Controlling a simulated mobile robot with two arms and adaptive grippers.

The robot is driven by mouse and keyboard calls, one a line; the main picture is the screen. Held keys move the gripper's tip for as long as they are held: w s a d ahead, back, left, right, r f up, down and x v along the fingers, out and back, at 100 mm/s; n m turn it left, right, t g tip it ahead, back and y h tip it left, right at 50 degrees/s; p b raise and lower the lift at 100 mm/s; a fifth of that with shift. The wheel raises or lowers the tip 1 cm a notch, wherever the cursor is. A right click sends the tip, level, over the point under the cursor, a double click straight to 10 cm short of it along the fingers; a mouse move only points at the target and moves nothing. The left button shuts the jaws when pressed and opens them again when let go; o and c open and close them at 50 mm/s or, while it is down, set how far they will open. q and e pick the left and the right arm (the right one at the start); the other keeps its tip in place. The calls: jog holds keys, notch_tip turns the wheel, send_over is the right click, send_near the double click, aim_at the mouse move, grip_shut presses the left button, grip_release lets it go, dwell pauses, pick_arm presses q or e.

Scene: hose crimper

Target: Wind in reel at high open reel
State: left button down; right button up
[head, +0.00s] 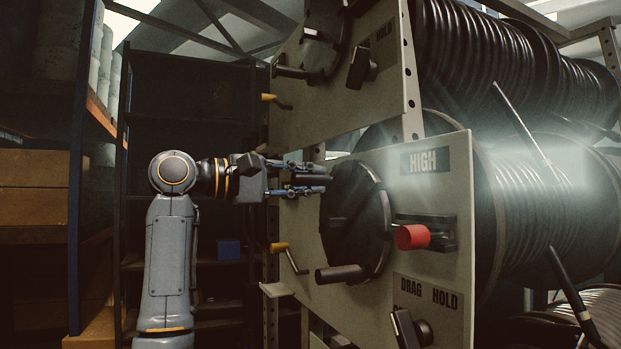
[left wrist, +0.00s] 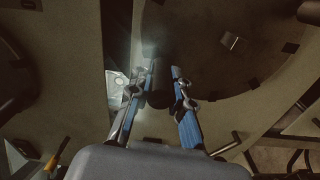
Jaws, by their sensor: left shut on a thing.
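The reel marked HIGH (head: 425,161) has a pale side panel with a dark round crank disc (head: 362,225) on its face. One black handle (head: 340,274) sticks out at the disc's lower edge. My left gripper (head: 312,180) is at the disc's upper left, its fingers shut on another black handle (head: 311,180). In the left wrist view the dark round handle end (left wrist: 159,98) sits between the two blue-padded fingers (left wrist: 160,95). The wound black hose (head: 530,205) is behind the panel. My right gripper is not in view.
A red knob (head: 411,237) stands out right of the disc. A DRAG/HOLD lever (head: 407,328) is below it. A small yellow-handled crank (head: 286,256) juts out at the panel's left edge. Another reel panel (head: 345,75) with handles is above. Shelves with boxes (head: 35,190) stand left.

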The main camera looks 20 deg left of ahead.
pick_arm(q)
jog(key=shift+w+f, duration=0.25)
jog(key=shift+f, duration=0.3)
jog(key=c, duration=1.2)
grip_release()
jog(key=shift+a, duration=0.2)
jog(key=shift+w+a, duration=0.15)
jog(key=shift+a, duration=0.15)
jog(key=shift+s+a+r, duration=0.15)
jog(key=shift+s+a, duration=0.05)
jog(key=shift+s, duration=0.2)
jog(key=v, duration=1.1)
jog(key=shift+a, duration=0.15)
jog(key=shift+w, duration=0.1)
